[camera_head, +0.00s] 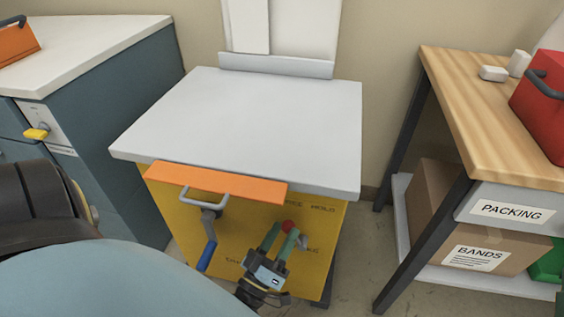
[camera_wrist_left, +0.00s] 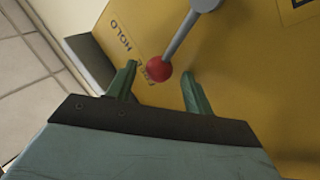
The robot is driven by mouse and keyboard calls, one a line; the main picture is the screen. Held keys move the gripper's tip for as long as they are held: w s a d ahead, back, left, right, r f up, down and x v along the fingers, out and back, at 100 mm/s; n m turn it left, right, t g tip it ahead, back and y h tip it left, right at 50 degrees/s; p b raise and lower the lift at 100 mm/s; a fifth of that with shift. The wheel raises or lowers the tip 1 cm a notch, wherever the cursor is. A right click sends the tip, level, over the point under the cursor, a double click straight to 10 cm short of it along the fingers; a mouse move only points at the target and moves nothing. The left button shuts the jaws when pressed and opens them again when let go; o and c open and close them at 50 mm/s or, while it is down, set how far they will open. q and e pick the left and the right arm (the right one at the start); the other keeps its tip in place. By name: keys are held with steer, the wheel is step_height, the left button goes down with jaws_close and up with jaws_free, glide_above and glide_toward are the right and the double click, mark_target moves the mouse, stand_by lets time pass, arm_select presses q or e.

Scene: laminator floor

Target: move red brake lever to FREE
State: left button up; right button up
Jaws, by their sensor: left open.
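The brake lever has a round red knob (camera_head: 288,226) on the front of the yellow cabinet. In the left wrist view the red knob (camera_wrist_left: 159,70) sits at the end of a grey rod (camera_wrist_left: 181,36). My left gripper (camera_head: 284,232) is open, its green fingers on either side of the knob. In the wrist view the left gripper (camera_wrist_left: 158,68) shows a gap between each finger and the knob. The word HOLD (camera_wrist_left: 121,36) is printed near the knob; another label beside the knob is partly hidden. My right gripper is not in view.
A crank with a blue grip (camera_head: 207,257) hangs left of the lever, below an orange bar (camera_head: 215,180) with a grey handle. The white tabletop (camera_head: 250,120) overhangs above. A wooden bench (camera_head: 490,110) with boxes stands right; a blue-grey cabinet (camera_head: 130,130) stands left.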

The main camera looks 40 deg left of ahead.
arm_select(q)
steer(key=p+v, duration=0.1)
steer(key=v, duration=1.2)
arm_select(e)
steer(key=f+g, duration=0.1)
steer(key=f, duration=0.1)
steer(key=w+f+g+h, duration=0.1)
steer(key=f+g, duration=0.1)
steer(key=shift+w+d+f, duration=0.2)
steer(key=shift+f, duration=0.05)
arm_select(q)
steer(key=shift+r, duration=0.1)
